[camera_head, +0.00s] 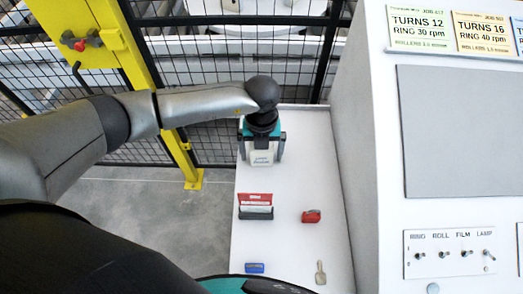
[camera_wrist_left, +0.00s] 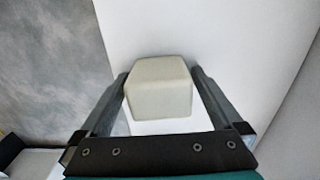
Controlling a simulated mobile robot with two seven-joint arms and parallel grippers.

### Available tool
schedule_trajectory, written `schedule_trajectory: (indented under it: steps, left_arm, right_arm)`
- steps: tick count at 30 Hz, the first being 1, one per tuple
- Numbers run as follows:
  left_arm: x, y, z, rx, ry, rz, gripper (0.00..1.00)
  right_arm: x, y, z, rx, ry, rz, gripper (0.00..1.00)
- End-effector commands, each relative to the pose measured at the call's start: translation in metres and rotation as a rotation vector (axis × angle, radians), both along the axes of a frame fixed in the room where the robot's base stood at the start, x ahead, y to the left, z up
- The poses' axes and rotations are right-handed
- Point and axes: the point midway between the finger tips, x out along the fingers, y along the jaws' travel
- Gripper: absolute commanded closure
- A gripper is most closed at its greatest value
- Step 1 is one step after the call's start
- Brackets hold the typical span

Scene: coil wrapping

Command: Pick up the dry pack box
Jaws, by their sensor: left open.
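Whether a finger touches the box I cannot tell. My right gripper is not in view.
On the white shelf (camera_head: 284,235) are a red-and-white card holder (camera_head: 256,206), a red object (camera_head: 311,216), a blue object (camera_head: 254,268) and a key-like metal piece (camera_head: 320,272). A control panel (camera_head: 449,253) stands right; a mesh fence (camera_head: 230,60) is behind.

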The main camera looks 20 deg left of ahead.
Motion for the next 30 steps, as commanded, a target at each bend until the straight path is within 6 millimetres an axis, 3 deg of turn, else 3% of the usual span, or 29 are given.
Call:
schedule_trajectory:
  steps: [2,23,30]
  left_arm:
    - [0.0000,0.0001,0.0003,0.000,0.000,0.000,0.07]
    - [0.0002,0.0003,0.0008,0.000,0.000,0.001,0.85]
    - [0.0006,0.0002,0.0015,-0.001,-0.001,0.001,0.86]
  right_arm:
    - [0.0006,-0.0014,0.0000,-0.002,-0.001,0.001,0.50]
    - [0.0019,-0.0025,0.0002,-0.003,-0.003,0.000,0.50]
    - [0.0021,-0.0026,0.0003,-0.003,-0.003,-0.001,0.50]
